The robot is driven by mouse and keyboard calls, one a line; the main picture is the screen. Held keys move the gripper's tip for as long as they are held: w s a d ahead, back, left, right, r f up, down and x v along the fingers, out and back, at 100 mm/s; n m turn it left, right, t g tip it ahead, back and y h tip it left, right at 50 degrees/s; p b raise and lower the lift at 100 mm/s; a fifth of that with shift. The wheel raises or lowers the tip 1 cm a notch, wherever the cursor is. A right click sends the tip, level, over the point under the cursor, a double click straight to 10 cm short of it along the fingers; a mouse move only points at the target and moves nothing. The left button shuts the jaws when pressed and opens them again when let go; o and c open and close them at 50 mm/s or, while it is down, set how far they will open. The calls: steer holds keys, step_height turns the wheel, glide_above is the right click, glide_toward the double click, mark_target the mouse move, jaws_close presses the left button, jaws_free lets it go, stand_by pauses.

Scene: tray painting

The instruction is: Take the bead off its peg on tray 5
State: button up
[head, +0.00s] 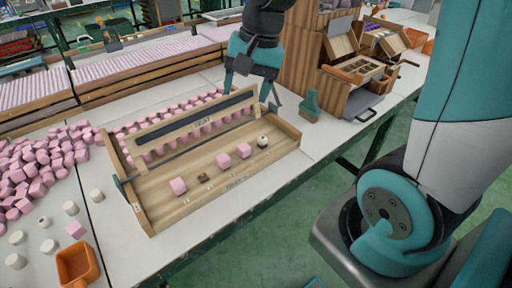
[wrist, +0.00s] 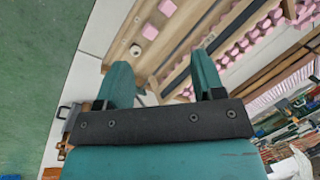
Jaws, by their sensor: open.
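The bead (head: 262,141) is a small cream-white ball with a dark spot on top, standing near the right end of a long wooden tray (head: 216,192) in the head view. Any peg under it is too small to make out, and I cannot read a tray number. My gripper (head: 252,97) is open and empty above the back right part of the tray, behind and above the bead, clearly apart from it.
Several pink cubes (head: 178,186) stand along the tray, with a dark brown piece (head: 203,177) among them. A raised dark bar (head: 195,117) runs along the tray's back. Loose pink cubes (head: 22,165) and an orange scoop (head: 78,264) lie left. A wooden cabinet (head: 347,97) stands right.

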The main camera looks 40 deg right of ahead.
steer(key=w+d+f+m+h+b, duration=0.1)
steer(key=w+d+f+m, duration=0.15)
steer(key=d+m, duration=0.2)
steer(key=w+d+f+m, duration=0.2)
steer(key=d+f+m, duration=0.15)
steer(key=d, duration=0.25)
glide_above(263, 137)
steer(key=s, duration=0.1)
step_height(263, 137, down, 11)
steer(key=shift+r+b, duration=0.2)
steer(key=shift+b, duration=0.25)
steer(key=shift+w+a+f, duration=0.1)
steer(key=shift+f, duration=1.45)
steer(key=shift+w+a+f, duration=0.1)
steer(key=shift+f, duration=1.4)
steer(key=shift+c, duration=0.3)
steer(key=c, duration=0.9)
